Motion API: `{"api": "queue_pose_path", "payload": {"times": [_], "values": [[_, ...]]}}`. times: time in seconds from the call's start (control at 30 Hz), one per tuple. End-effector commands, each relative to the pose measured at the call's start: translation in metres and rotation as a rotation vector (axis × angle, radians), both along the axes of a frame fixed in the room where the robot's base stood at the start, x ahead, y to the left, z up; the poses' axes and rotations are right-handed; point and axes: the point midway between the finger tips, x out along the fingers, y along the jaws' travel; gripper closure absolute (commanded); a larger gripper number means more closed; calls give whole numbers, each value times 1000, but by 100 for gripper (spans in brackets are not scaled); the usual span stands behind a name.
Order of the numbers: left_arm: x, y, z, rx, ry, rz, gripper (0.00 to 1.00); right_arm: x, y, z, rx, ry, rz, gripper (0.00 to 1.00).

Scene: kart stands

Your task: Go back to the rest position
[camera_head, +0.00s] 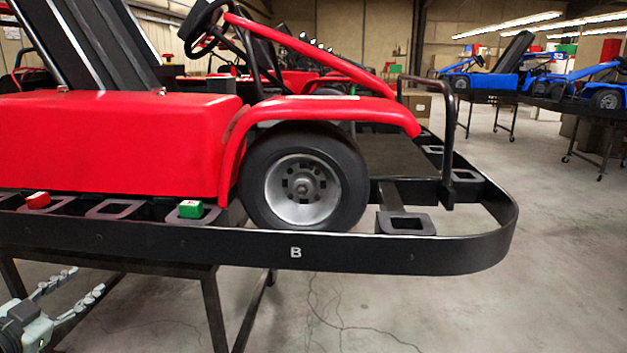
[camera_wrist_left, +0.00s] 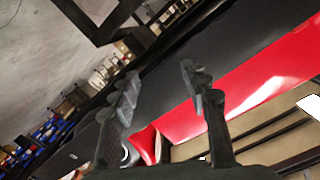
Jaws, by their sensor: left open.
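My left gripper (camera_head: 88,281) is at the bottom left of the head view, low in front of the kart stand. Its two grey fingers are spread and point up and to the right, with nothing between them. The left wrist view also shows the open, empty fingers of my left gripper (camera_wrist_left: 160,74), with the dark stand and red bodywork tilted behind them. My right gripper is in neither view.
A red kart (camera_head: 120,145) stands on a black stand (camera_head: 380,253) marked B. A red block (camera_head: 38,200) and a green block (camera_head: 191,209) sit along the stand's near edge. Blue karts (camera_head: 490,78) stand farther right.

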Motion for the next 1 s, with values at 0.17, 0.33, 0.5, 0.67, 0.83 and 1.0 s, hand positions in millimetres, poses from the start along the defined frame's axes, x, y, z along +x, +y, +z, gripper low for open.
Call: {"api": "queue_pose_path", "payload": {"times": [0.17,0.33,0.5,0.67,0.83,1.0], "values": [[-50,12,-132,-60,218,282,54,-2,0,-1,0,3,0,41],[-114,-19,-241,-91,489,433,54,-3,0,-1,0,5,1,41],[-185,-84,-326,-123,786,481,54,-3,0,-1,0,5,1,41],[-240,-150,-371,-152,1018,452,54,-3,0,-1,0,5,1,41],[-268,-187,-386,-165,1136,416,54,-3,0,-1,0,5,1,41],[-268,-187,-386,-165,1136,416,54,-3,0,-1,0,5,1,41]]}}
